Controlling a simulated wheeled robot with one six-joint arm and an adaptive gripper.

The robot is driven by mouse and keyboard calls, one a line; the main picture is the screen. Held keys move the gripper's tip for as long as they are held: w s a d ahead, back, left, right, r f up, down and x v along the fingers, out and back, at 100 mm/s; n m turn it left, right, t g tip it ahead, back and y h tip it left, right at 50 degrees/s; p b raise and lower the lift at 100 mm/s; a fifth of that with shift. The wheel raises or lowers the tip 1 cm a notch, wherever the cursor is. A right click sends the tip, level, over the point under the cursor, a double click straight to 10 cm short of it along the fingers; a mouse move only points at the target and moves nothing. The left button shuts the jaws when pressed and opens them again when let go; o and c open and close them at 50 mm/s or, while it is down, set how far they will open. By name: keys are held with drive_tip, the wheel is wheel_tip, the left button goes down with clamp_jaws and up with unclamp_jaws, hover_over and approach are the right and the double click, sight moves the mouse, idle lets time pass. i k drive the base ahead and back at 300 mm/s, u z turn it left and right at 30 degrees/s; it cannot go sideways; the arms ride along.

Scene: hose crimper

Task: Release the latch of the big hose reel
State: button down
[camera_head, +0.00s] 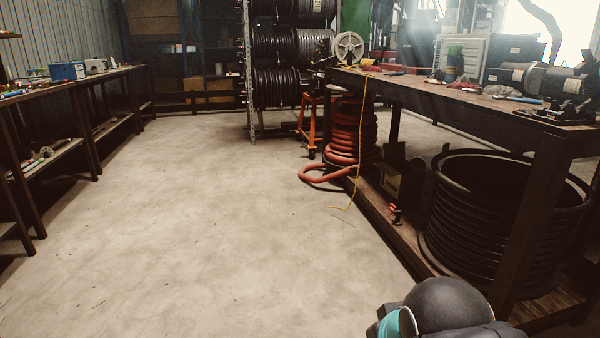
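Several large reels of black hose (277,87) sit on a metal rack at the back centre, stacked in rows. A smaller pale spoked reel (348,48) stands at the far end of the right-hand workbench, close to the rack. I cannot tell for certain which one is the big hose reel. No latch can be made out at this distance. My gripper is not in view; only a dark rounded part of my arm with a teal cap shows at the bottom right edge.
The right workbench (440,95) carries tools, with a coiled black hose (490,215) on its lower shelf. A red hose coil (352,130) stands near its far end; a loop and a yellow cord (359,150) reach the floor. Left benches (75,85) line the wall. The middle floor is clear.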

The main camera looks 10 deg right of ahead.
sight(399, 212)
drive_tip(key=z, duration=0.25)
drive_tip(key=i, duration=1.85)
drive_tip(key=z, duration=0.55)
drive_tip(key=i, duration=1.35)
drive_tip(key=z, duration=0.2)
